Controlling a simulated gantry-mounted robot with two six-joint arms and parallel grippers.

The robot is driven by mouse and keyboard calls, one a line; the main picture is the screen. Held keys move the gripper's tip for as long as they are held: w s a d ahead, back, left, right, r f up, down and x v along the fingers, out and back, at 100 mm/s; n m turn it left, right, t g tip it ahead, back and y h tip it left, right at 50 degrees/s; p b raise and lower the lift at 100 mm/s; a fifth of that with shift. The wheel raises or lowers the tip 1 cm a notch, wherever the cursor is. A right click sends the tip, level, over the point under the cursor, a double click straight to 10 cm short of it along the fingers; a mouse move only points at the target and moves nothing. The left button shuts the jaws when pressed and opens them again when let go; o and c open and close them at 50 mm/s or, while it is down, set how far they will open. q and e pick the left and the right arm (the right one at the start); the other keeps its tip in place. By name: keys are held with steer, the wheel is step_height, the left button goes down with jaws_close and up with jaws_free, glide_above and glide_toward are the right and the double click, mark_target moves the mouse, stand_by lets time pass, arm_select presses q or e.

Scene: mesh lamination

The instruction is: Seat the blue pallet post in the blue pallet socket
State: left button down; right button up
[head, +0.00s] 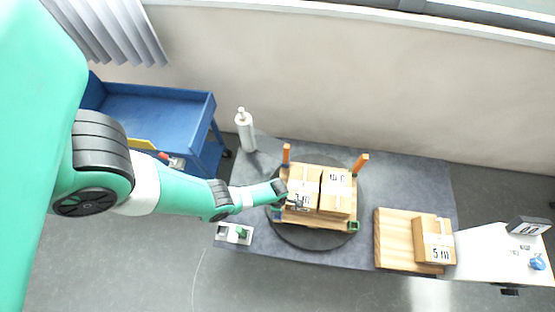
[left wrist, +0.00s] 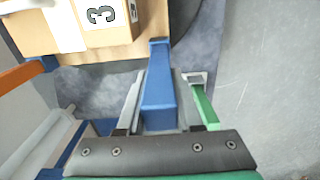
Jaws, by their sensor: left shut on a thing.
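The blue pallet post (left wrist: 158,95) is between the fingers of my left gripper (left wrist: 156,108), which is shut on it in the left wrist view. Its far end is at the corner of the wooden pallet (left wrist: 139,48); a narrow blue piece there looks like the blue pallet socket (left wrist: 159,44). I cannot tell whether the post is inside it or just above it. In the head view my left gripper (head: 281,196) is at the left side of the loaded pallet and hides most of the post. My right gripper is not in view.
Boxes (head: 336,192) stand on the pallet, on a dark round turntable (head: 300,240). Orange posts (head: 361,163) rise at its far corners. A white holder with a green piece (head: 241,232) lies front left. A bottle (head: 244,132) stands behind; a wooden board (head: 392,240) with a box is right.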

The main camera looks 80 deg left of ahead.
arm_select(q)
steer(key=shift+f+b, duration=1.05)
steer(key=shift+f, duration=0.05)
steer(key=shift+c, duration=2.4)
jaws_free()
step_height(320, 180, up, 12)
steer(key=p, duration=1.1)
steer(key=shift+f+p, duration=0.1)
steer(key=shift+p, duration=0.3)
